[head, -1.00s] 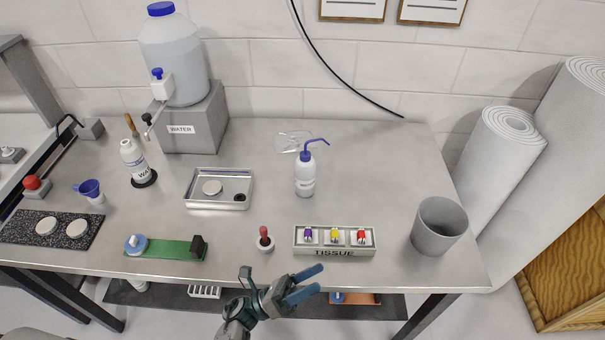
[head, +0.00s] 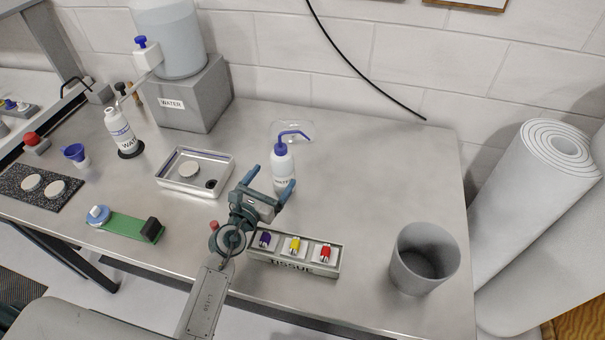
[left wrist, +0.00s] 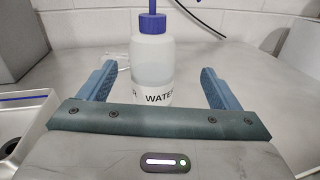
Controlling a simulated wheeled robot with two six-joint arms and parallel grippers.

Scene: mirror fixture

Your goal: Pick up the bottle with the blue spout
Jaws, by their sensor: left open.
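The bottle with the blue spout (head: 283,165) stands upright on the metal table. It is white and translucent with a blue cap and a bent blue spout. My left gripper (head: 269,178) is open just in front of it, with its lower body partly hidden behind the gripper. In the left wrist view the bottle (left wrist: 153,65) stands ahead, between the two blue fingers of the gripper (left wrist: 159,85) in the picture, its label partly reading WATER. The fingers are apart from its sides. I cannot tell if the bottle is within the fingertips' reach. My right gripper is not in view.
A metal tray (head: 222,161) lies left of the bottle. A grey bin (head: 424,258) stands at right, and a water tank (head: 175,40) on a grey block at back left. The table right of the bottle is clear.

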